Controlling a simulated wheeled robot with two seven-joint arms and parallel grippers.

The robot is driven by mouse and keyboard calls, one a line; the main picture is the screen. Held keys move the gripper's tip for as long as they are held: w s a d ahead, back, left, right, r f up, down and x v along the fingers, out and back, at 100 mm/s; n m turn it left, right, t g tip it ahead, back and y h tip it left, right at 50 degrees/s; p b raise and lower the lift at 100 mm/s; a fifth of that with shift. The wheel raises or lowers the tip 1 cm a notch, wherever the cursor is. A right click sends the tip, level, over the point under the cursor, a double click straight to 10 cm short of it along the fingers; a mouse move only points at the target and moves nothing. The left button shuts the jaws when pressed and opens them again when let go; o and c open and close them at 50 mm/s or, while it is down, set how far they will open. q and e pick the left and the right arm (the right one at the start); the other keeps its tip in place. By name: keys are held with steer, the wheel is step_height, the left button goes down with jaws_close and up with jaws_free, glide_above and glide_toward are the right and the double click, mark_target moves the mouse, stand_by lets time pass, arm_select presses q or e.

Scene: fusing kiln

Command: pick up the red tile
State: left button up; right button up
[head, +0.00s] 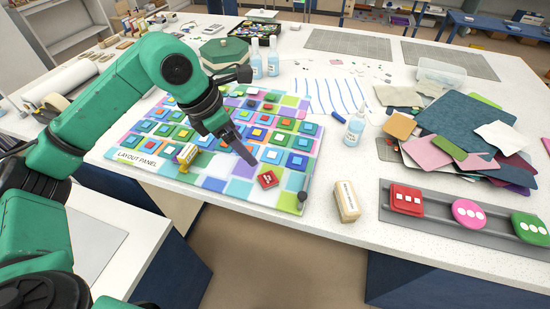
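A small red tile (268,180) with faint markings lies slightly turned near the front right of the layout panel (212,184). A larger red tile (407,199) with white squares lies at the left end of a grey tray on the right. My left gripper (249,158) is above the panel, pointing down toward the right, its tip just up and left of the small red tile and apart from it in the picture. Its fingers overlap edge-on, so I cannot tell whether they are open. My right gripper is out of view.
The grey tray (447,232) also holds a pink round piece (469,214) and a green piece (530,228). A wooden block (346,201) stands right of the panel. Table is clear around the block.

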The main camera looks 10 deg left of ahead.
arm_select(q)
steer(key=p, duration=0.3)
glide_toward(267, 179)
steer(key=s, duration=0.1)
steer(key=x, duration=0.3)
steer(key=shift+w+p, duration=0.3)
steer(key=shift+w, duration=0.05)
steer(key=p+x, duration=0.2)
steer(key=x, duration=0.2)
steer(key=shift+w+d+f, duration=0.1)
steer(key=shift+w+f, duration=0.1)
steer(key=shift+f, duration=0.25)
steer(key=shift+c, duration=0.9)
jaws_close()
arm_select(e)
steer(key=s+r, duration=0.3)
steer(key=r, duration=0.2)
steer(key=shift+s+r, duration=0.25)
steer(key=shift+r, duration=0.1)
arm_select(q)
steer(key=shift+r, duration=0.15)
